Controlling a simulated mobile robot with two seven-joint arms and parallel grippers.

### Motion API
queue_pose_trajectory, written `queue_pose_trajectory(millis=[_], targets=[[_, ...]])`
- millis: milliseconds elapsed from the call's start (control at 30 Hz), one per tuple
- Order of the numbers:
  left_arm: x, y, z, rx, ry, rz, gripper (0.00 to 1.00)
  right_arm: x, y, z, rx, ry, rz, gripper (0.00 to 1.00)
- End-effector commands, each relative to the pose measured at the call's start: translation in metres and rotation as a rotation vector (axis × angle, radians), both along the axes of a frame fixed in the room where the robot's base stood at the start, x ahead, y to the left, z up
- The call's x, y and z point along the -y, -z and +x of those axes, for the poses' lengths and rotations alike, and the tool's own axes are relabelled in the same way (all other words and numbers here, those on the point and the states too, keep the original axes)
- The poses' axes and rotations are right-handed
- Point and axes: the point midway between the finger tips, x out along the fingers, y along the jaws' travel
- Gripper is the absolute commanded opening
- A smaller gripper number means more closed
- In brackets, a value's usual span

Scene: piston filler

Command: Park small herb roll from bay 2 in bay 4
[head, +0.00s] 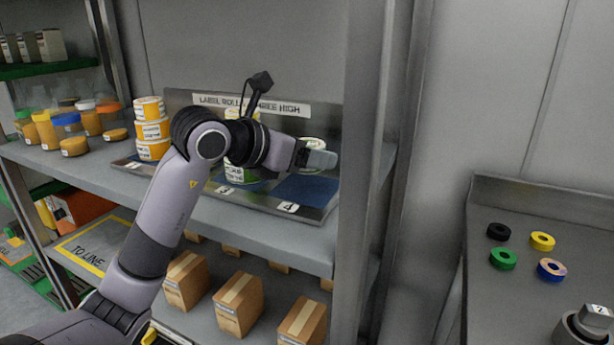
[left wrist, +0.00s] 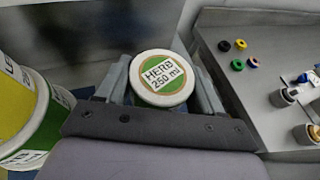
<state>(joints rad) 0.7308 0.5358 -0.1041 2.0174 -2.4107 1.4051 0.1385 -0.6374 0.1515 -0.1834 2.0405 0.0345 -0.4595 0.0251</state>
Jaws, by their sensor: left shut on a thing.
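My left gripper (head: 318,158) is shut on a small herb roll (left wrist: 163,78), whose white and green end reads "HERB 250 ml" in the left wrist view. In the head view the roll (head: 313,142) shows partly behind the fingers, upright, over the back of bay 4. Bay 4 has a blue pad (head: 308,188) and a "4" label (head: 288,207); the pad's front is bare. I cannot tell whether the roll touches it. The label rack (head: 262,200) is partly hidden by my arm, and bay 2 is not clearly visible. My right gripper is out of view.
A stack of orange-and-white rolls (head: 151,130) stands at the rack's left. A green-and-white stack (head: 235,173) stands left of the gripper, partly hidden. A shelf post (head: 365,150) rises close on the right. A bench (head: 510,215) with coloured rings is beyond.

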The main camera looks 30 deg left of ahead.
Motion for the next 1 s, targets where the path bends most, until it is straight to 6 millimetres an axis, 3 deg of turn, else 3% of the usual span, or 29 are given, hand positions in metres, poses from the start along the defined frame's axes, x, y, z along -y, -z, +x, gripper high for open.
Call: queue_pose_trajectory(millis=[300, 700, 733, 800, 1000], targets=[[0.0, 0.036, 0.0, 0.001, 0.001, -0.001, 0.33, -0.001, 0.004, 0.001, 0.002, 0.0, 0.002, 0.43], [0.0, 0.042, 0.0, 0.001, 0.0, 0.001, 0.33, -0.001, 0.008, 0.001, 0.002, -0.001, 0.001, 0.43], [0.0, 0.042, 0.0, 0.0, 0.0, 0.001, 0.71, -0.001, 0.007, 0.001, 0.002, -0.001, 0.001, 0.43], [0.0, 0.041, 0.0, -0.001, 0.001, 0.0, 0.93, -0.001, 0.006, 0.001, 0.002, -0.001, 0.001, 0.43], [0.0, 0.041, 0.0, -0.001, 0.001, 0.0, 0.93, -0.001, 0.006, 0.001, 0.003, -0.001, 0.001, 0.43]])
